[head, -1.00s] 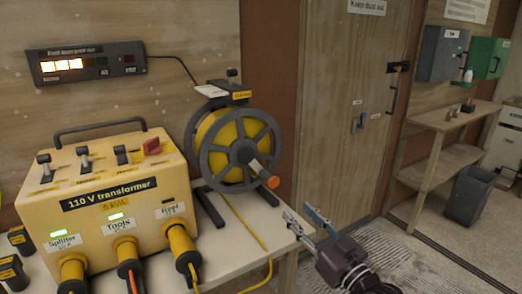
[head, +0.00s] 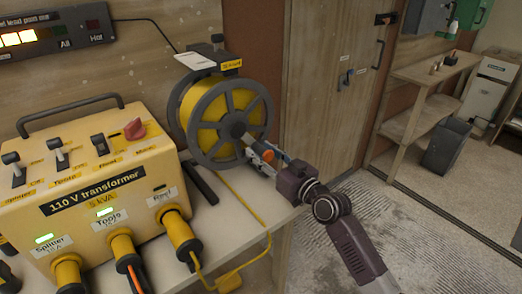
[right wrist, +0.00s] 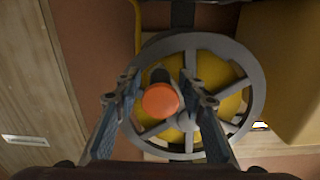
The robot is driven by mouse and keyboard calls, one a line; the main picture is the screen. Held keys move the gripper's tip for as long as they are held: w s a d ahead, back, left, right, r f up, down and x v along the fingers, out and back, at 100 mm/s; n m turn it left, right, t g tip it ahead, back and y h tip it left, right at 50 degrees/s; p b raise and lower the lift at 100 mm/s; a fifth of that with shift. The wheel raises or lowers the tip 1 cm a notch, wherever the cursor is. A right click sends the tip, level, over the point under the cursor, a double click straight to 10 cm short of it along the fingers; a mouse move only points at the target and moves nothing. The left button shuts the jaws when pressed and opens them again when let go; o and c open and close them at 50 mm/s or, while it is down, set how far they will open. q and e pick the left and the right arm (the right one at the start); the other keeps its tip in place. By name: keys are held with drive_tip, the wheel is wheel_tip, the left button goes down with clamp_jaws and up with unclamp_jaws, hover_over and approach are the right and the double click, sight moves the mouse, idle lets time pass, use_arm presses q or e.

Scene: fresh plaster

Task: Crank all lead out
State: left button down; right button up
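The cable reel (head: 228,112) stands on the bench with yellow lead wound on its drum. Its crank handle has an orange end (head: 267,155) that sticks out towards me. My right gripper (head: 262,156) is at this handle. In the right wrist view, the orange end (right wrist: 160,100) sits between the two fingers of the gripper (right wrist: 160,92), with gaps visible on both sides, so it is open around the handle. The yellow lead (head: 255,225) runs off the reel, over the bench to a yellow connector at the front edge. My left gripper is out of view.
A yellow 110 V transformer (head: 95,190) with switches and plugged-in connectors stands left of the reel. A wall display (head: 50,38) with lit bars hangs above it. A door (head: 325,85), shelf bench (head: 425,75) and dark bin (head: 447,145) are at the right.

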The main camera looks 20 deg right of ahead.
drive_tip(key=shift+w+a, duration=0.1)
drive_tip(key=shift+w, duration=0.1)
clamp_jaws()
idle(0.5)
